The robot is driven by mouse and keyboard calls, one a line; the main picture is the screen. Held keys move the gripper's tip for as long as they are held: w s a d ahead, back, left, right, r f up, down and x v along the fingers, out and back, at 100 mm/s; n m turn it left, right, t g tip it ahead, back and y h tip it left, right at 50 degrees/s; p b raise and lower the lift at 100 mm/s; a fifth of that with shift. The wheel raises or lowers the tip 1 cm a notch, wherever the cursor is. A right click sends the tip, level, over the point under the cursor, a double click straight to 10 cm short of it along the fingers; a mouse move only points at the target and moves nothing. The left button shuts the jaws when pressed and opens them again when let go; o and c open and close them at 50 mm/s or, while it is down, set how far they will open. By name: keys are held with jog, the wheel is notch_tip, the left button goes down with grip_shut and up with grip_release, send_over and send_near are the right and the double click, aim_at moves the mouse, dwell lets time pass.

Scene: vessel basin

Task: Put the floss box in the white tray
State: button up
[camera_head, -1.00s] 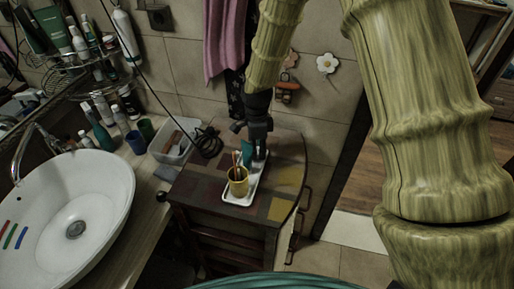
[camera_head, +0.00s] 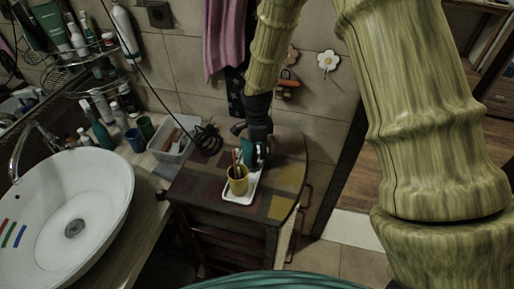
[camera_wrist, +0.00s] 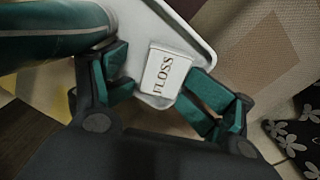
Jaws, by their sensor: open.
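The white floss box (camera_wrist: 166,72), marked FLOSS, shows in the wrist view between my two fingers. It lies over the white tray (camera_wrist: 137,22) and looks to be resting in it, inside the rim. In the head view the tray (camera_head: 238,199) lies on the small patchwork-top cabinet, and my gripper (camera_head: 255,160) points down over its far end. In the head view the gripper hides the box.
A teal object (camera_wrist: 45,38) fills the wrist view's upper left.

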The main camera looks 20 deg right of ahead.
jog(key=shift+s+r, duration=0.1)
jog(key=shift+s, duration=0.05)
jog(key=shift+w+r+p, duration=0.25)
jog(key=shift+r+p, duration=0.1)
jog(key=shift+r, duration=0.35)
notch_tip(320, 180, up, 12)
jog(key=b, duration=0.4)
jog(key=shift+r, duration=0.15)
